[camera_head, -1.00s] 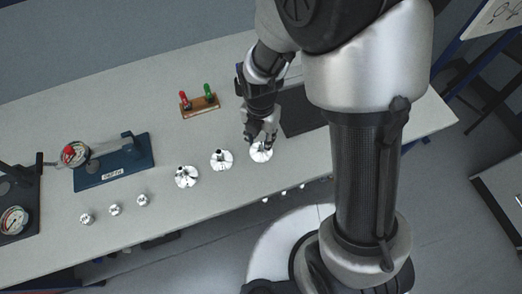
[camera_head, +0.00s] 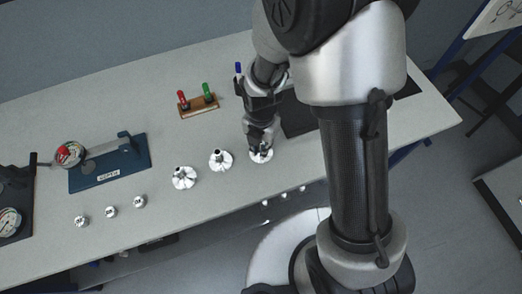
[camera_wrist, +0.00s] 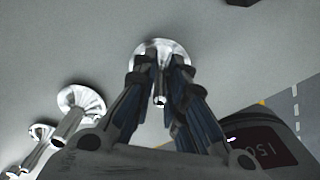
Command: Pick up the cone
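The cone is a shiny metal piece with a round flared base and a narrow neck. It stands upright at the right end of a row of three on the bench, and shows in the head view (camera_head: 261,157) and wrist view (camera_wrist: 160,48). My gripper (camera_head: 260,147) is down over it and hides much of its upper part. In the wrist view my gripper's fingers (camera_wrist: 160,72) stand on both sides of the neck. Whether they touch it is unclear. Two similar cones, the middle one (camera_head: 221,161) and the left one (camera_head: 184,179), stand apart from the gripper.
Several small metal parts (camera_head: 111,212) lie at the front left of the bench (camera_head: 60,120). A wooden rack (camera_head: 198,106) with red and green pieces stands behind. A blue gauge fixture (camera_head: 110,165) is at the left. A dark mat (camera_head: 297,116) lies right of the gripper.

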